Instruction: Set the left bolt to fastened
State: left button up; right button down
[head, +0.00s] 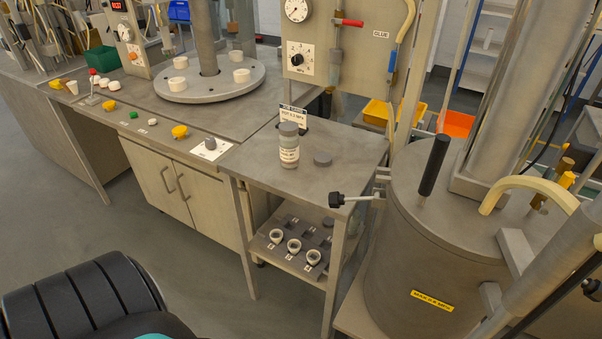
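A large grey cylindrical vessel (425,270) stands at the right with a flat lid (410,180). On its left side a metal rod with a black knob (337,200), which looks like the left bolt, sticks out roughly level to the left, away from the lid. The rod (362,198) meets the vessel at a bracket (382,180) by the rim. Another black knob (592,288) shows at the right edge, partly cut off. A black upright handle (434,165) stands on the lid. Neither of my grippers is in view.
A pale hose (540,182) arches over the lid. The floor (200,260) in front is clear.

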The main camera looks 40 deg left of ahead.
aim_at(336, 199)
jog(key=j, duration=0.45)
jog(key=k+j, duration=0.15)
jog(key=j, duration=0.3)
jog(key=j+z, duration=0.1)
jog(key=j, duration=0.4)
jog(key=k+j, duration=0.15)
jog(key=j, duration=0.3)
